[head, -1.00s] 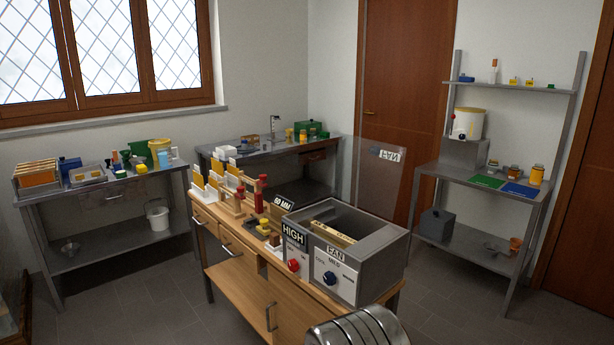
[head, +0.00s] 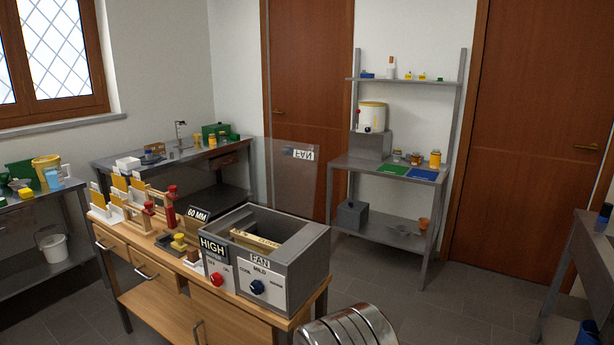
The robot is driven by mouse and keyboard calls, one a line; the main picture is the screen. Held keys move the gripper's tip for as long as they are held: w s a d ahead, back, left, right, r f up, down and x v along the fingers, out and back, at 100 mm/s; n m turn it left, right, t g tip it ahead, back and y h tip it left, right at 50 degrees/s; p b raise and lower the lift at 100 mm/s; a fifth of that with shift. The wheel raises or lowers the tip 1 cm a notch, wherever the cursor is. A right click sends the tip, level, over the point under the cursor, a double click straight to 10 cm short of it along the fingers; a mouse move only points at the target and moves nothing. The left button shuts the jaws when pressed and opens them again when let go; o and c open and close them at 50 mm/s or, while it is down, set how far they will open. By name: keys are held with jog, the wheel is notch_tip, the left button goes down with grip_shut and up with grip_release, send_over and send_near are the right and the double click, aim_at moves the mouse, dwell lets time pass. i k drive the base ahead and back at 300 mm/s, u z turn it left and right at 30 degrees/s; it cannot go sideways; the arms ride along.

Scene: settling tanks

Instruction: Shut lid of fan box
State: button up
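The fan box (head: 318,244) is a grey open-topped box on the right end of the wooden bench. Its front panel carries a FAN label, a blue knob (head: 257,287) and the word MILD. The lid (head: 290,185) is a clear pane standing upright at the back of the box, so the box is open. A label on the lid reads FAN in mirror image. A wooden frame (head: 255,240) lies inside the box; the floor of the box is hidden. My gripper is not in view.
Left of the box on the bench (head: 150,300) stand a red switch (head: 216,280) under a HIGH sign, a 60 MM sign (head: 197,215), and wooden racks with red knobs. A ribbed metal cylinder (head: 345,328) shows at the bottom edge.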

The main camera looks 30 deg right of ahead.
aim_at(287, 151)
jog(key=z, duration=1.65)
jog(key=i, duration=3.5)
